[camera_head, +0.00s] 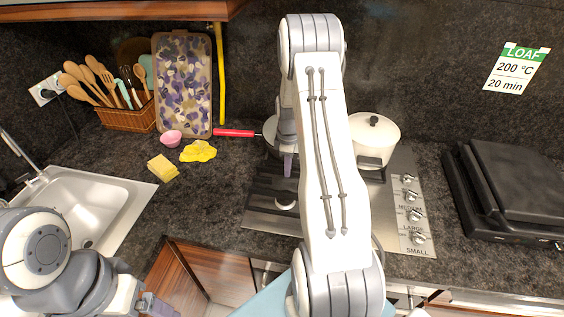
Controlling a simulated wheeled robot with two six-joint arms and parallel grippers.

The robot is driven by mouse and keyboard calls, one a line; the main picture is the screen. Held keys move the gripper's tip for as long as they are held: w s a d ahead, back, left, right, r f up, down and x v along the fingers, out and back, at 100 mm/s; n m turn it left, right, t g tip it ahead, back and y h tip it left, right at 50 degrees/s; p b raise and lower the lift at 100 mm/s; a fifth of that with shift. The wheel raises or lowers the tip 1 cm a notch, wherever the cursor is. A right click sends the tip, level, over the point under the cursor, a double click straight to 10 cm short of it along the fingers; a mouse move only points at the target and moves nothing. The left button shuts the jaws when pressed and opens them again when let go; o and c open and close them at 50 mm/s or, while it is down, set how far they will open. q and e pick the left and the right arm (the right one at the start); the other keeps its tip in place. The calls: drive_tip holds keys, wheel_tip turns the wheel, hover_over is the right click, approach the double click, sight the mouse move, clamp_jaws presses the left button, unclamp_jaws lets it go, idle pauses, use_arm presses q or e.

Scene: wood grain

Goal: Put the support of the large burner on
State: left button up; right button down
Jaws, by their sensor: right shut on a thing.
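The steel cooktop (402,165) is set in the counter, with knobs along its right side. A dark burner support (262,190) shows at the cooktop's left part, with a round burner (286,199) near it. My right gripper (288,168) points down over this area and is shut on the support; my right arm hides much of the grip and the middle of the cooktop. I cannot tell whether the support is seated. My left gripper (152,304) is low at the bottom left, away from the cooktop, its jaw opening unclear.
A white lidded pot (374,135) stands at the cooktop's back right. A pan with a red handle (235,133) is at the back left. A yellow sponge (162,168), yellow cloth (198,151) and pink bowl (171,138) lie left. A black grill (510,185) stands right.

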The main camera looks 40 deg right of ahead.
drive_tip(key=shift+d+r, duration=0.1)
drive_tip(key=shift+f+b, duration=1.7)
drive_tip(key=shift+f, duration=0.85)
drive_tip(key=shift+s+f+b, duration=0.1)
drive_tip(key=shift+f+b, duration=0.3)
drive_tip(key=shift+f, duration=0.25)
drive_tip(key=shift+r+p, duration=0.25)
drive_tip(key=shift+p, duration=0.05)
idle(1.3)
drive_tip(key=shift+f, duration=0.3)
idle(1.1)
drive_tip(key=shift+r, duration=0.2)
idle(1.5)
